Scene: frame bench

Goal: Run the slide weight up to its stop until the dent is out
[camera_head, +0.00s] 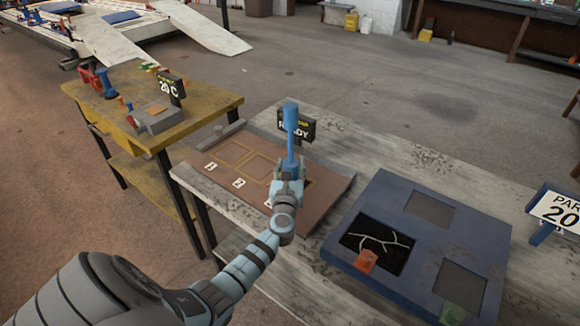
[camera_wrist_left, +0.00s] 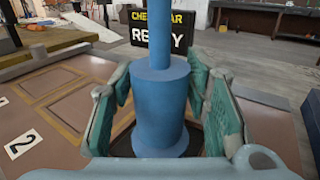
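A blue dent puller (camera_head: 291,150) stands upright on the brown panel (camera_head: 325,190), its rod rising to a thicker blue stop at the top. The wide blue cylinder low on the rod, the slide weight (camera_wrist_left: 160,105), shows in the left wrist view. My left gripper (camera_head: 287,185) is low on the puller, its two green-padded fingers (camera_wrist_left: 160,90) on either side of the weight and seeming to touch it. The dent and the puller's foot are hidden behind the weight and gripper. My right gripper is not in view.
A dark sign reading "READY" (camera_head: 310,130) stands just behind the puller. A blue frame plate (camera_head: 400,270) with square openings and an orange piece (camera_head: 366,260) lies to the right. A yellow bench (camera_head: 90,100) stands at left. Numbered squares mark the panel.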

